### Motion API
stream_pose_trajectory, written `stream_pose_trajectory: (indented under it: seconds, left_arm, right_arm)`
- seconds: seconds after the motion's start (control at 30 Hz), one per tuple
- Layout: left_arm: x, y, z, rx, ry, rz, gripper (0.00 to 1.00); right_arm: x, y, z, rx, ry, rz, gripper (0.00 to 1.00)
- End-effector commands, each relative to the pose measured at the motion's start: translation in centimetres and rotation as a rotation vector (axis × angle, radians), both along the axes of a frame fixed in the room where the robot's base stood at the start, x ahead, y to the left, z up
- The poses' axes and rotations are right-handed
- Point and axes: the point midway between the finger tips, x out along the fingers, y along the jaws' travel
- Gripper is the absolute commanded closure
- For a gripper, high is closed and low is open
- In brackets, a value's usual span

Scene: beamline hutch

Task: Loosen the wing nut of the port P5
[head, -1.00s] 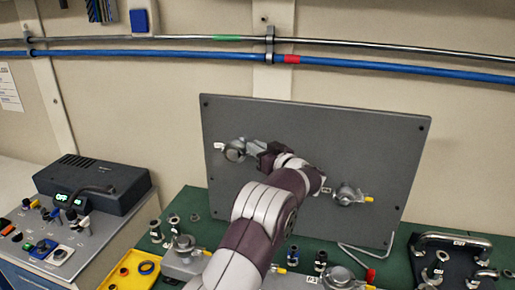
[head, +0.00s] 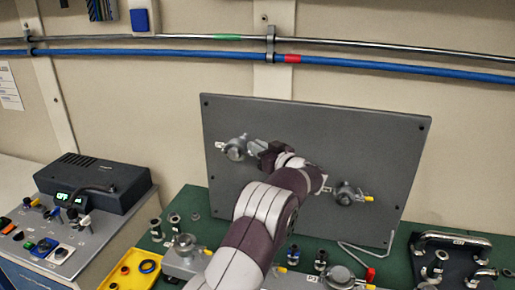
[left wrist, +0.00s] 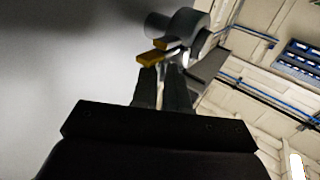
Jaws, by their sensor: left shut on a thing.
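A grey upright panel (head: 385,140) carries two clamped ports. The left-hand port (head: 235,150) has a round grey clamp, with a small label at its left too small to read, so I cannot tell if it is P5. My left gripper (head: 254,146) is at the right side of this clamp, shut on its wing nut, which the gripper hides in the head view. In the left wrist view, the yellow wing nut (left wrist: 151,58) shows at the fingertips (left wrist: 162,75), beside the grey clamp (left wrist: 186,28). My right gripper is out of view.
Fittings and a yellow tray (head: 118,284) stand on the green bench below. A control box (head: 95,180) is at the left.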

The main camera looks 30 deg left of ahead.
Motion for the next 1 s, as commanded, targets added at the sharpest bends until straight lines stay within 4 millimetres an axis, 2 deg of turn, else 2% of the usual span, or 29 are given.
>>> stream_pose_trajectory:
  seconds: [0.53,0.57,0.6,0.87,1.0]
  left_arm:
    - [0.0,0.0,0.3,0.003,-0.004,-0.002,1.00]
    - [0.0,0.0,0.3,0.003,-0.004,-0.002,0.77]
    - [0.0,0.0,0.3,0.003,-0.004,-0.001,0.70]
    - [0.0,-0.1,0.1,0.001,-0.003,-0.001,0.70]
    - [-0.5,-1.7,-0.2,0.002,-0.003,-0.003,0.70]
  right_arm:
    - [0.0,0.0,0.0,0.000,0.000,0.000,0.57]
    - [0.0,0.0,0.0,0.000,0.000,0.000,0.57]
    - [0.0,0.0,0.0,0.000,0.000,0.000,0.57]
    - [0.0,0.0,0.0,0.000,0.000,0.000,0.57]
    - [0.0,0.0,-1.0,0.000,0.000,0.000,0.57]
